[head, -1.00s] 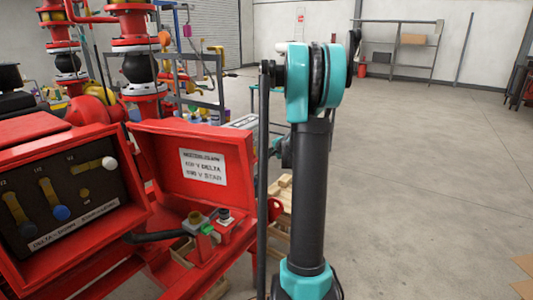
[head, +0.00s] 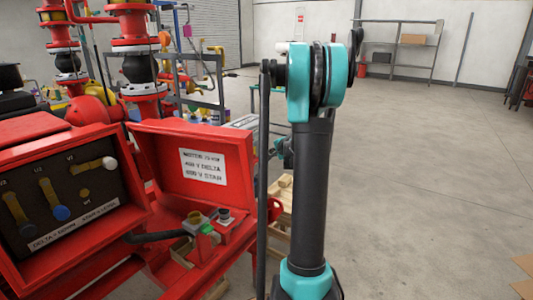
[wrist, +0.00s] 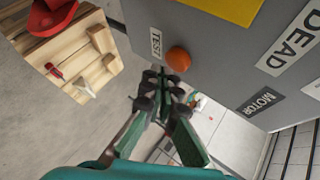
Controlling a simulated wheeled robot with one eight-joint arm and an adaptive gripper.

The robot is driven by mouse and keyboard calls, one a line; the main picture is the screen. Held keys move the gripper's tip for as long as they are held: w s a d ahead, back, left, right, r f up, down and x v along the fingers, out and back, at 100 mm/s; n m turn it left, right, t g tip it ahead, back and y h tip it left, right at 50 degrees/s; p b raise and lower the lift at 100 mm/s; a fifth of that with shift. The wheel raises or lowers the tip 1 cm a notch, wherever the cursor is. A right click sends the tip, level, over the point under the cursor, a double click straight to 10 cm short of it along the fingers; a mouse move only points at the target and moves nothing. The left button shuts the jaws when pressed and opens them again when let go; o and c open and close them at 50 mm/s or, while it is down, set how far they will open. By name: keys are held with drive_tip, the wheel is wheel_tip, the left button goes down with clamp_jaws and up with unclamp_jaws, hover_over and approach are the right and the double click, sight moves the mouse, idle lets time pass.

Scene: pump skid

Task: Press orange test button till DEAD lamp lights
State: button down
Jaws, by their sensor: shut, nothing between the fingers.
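The orange test button (wrist: 178,59) sticks out of a grey panel in the wrist view, beside a white TEST label (wrist: 156,43). My gripper (wrist: 162,82) is shut and empty, with its dark fingertips just below the button in the picture. A small gap shows between the fingertips and the button; whether they touch in depth I cannot tell. A DEAD label (wrist: 291,48) is on the panel at the right. No lamp shows next to it in this view. The head view does not show the button or my gripper.
A MOTOR label (wrist: 259,102) and a yellow plate (wrist: 228,8) are on the same panel. A wooden pallet (wrist: 82,55) with a red object lies at the left. In the head view, an open red terminal box (head: 194,160) stands left of my arm.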

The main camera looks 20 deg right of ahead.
drive_tip(key=shift+s+d, duration=0.15)
drive_tip(key=shift+s, duration=0.05)
drive_tip(key=shift+s+d, duration=0.75)
drive_tip(key=shift+s, duration=0.25)
drive_tip(key=shift+s+d, duration=0.75)
drive_tip(key=shift+s, duration=0.2)
drive_tip(key=shift+s, duration=0.1)
